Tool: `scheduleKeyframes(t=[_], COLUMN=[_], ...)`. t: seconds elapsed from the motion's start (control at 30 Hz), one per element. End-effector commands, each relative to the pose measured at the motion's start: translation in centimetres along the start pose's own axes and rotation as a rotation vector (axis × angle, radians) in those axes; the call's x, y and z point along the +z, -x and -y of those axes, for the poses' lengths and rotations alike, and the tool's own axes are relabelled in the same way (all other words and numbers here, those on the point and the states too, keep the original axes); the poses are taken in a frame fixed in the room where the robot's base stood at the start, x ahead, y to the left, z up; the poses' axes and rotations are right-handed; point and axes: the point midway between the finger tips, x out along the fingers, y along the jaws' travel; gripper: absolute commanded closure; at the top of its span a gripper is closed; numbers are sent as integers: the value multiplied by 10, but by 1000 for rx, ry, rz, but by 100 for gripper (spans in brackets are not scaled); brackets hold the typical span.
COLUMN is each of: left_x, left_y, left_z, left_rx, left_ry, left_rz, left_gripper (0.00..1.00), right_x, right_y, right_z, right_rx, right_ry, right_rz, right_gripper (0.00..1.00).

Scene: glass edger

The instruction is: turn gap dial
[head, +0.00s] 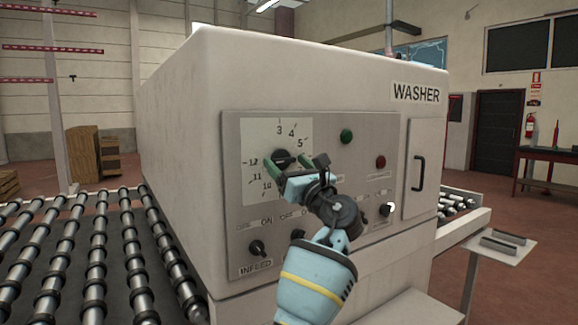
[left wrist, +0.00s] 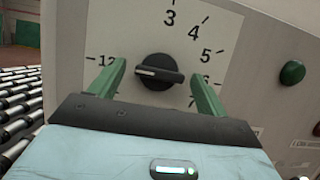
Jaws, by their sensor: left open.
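The gap dial (head: 283,156) is a black knob on a white numbered plate on the washer's grey control panel. In the left wrist view the dial (left wrist: 158,72) has a light mark on its left end, pointing left near the 12. My left gripper (head: 292,161) is at the dial in the head view. In the left wrist view its two green fingers (left wrist: 156,85) are open, one on each side of the dial, with gaps between them and the knob. The gripper hides some of the numbers. My right gripper is not in view.
The panel also has a green button (head: 346,136), a red button (head: 381,161) and small black switches (head: 257,248) below. A door with a black handle (head: 419,174) is at the right. A roller conveyor (head: 100,250) runs along the left.

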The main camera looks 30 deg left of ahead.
Motion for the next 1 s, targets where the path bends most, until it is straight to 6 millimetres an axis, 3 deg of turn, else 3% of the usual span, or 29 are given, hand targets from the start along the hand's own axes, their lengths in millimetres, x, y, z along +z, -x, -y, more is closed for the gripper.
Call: scheduleKeyframes(t=[0.07, 0.4, 0.73, 1.0], left_x=[0, 0, 0, -1], left_y=[0, 0, 0, 0], left_z=[0, 0, 0, 2], left_rx=[0, 0, 17, 82], left_ry=[0, -1, 36, 189], left_rz=[0, 0, 0, 0], left_gripper=[24, 67, 68, 68], right_x=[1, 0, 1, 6], right_y=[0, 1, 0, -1], right_z=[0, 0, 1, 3], right_rx=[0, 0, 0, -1], right_ry=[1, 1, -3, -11], right_rz=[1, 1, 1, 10], right_gripper=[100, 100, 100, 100])
